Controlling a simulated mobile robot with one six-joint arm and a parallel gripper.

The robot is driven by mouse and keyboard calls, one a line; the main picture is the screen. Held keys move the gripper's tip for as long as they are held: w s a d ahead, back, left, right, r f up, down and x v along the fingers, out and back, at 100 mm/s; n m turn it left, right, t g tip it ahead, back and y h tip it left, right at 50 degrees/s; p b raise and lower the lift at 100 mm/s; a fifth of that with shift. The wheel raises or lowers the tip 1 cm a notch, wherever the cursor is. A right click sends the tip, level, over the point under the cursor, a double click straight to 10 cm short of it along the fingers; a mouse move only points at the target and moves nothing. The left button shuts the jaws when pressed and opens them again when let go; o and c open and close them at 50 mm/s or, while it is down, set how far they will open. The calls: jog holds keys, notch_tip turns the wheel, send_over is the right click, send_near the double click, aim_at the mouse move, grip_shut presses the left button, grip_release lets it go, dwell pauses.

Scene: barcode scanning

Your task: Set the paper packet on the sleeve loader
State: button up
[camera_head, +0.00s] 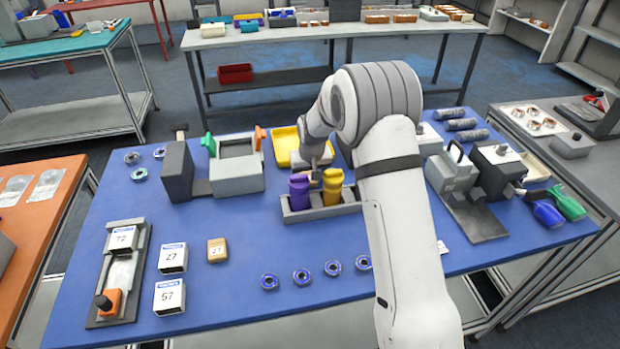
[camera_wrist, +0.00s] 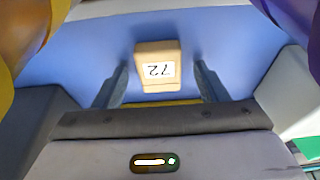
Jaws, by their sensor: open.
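A small tan packet (camera_head: 217,250) with a number label lies on the blue table at the front left in the head view. The wrist view shows a tan packet (camera_wrist: 158,68), its label digits upside down, between my spread fingers with gaps at both sides. I cannot tell whether it is the same packet. My gripper (camera_wrist: 160,82) is open; in the head view my arm partly hides it, behind the purple and yellow cups. What looks like the sleeve loader (camera_head: 98,312) is at the table's left, with an orange knob and a white sleeve marked 72 (camera_head: 123,236).
White sleeves marked 27 (camera_head: 173,258) and 57 (camera_head: 169,297) stand beside the loader. A yellow tray (camera_head: 282,147) is behind. Several blue rings line the front.

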jog(key=shift+c, duration=0.3)
jog(key=c, duration=1)
jog(key=shift+c, duration=0.6)
jog(key=shift+r, duration=0.15)
